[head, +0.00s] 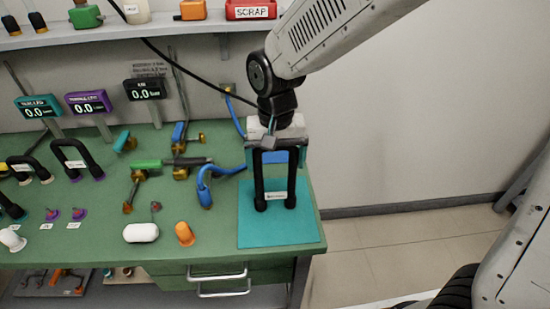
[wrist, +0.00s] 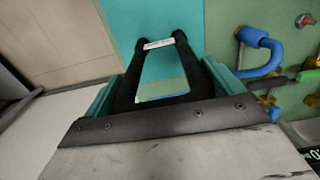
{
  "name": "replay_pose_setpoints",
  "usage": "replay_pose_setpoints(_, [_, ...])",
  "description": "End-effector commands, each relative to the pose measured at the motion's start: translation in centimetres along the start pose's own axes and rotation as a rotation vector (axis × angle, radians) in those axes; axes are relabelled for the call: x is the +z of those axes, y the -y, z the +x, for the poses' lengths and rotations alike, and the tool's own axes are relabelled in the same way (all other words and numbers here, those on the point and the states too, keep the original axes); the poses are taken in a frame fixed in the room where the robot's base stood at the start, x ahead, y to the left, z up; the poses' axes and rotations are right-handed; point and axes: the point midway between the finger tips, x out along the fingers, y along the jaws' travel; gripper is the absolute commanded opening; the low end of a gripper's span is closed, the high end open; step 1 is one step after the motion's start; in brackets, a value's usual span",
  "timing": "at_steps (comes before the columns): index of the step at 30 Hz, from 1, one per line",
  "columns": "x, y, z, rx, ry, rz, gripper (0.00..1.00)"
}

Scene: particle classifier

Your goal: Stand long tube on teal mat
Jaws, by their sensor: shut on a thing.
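The long tube (head: 257,180) is a black U-shaped tube with two parallel legs pointing down and a white label between them near the lower ends. My gripper (head: 276,143) is shut on its upper part, and its teal fingers flank the tube in the wrist view (wrist: 164,92). The teal mat (head: 308,228) lies at the bench's front right corner and also shows in the wrist view (wrist: 117,20). The leg ends appear over the mat's middle; I cannot tell whether they touch it. The tube looks about upright. My gripper hides its top.
A blue bent hose (head: 205,190) lies just left of the mat. An orange cone-like piece (head: 184,234) and a white rounded piece (head: 141,232) are further left. Another black arch-shaped tube (head: 77,158) stands at the left. The bench ends right of the mat.

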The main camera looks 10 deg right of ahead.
Motion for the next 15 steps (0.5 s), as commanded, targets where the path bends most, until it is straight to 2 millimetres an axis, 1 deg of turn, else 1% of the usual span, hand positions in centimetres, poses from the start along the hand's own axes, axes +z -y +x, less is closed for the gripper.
replay_pose_setpoints(2, [0.0,0.0,0.3,0.001,0.001,0.0,0.51])
replay_pose_setpoints(3, [0.0,0.0,0.2,0.0,0.001,0.0,1.0])
replay_pose_setpoints(11, [0.0,0.0,0.0,0.0,0.0,0.0,1.0])
replay_pose_setpoints(14, [0.0,0.0,-0.8,-0.001,-0.002,0.0,1.0])
replay_pose_setpoints(15, [0.0,0.0,-1.4,-0.001,-0.002,0.0,1.0])
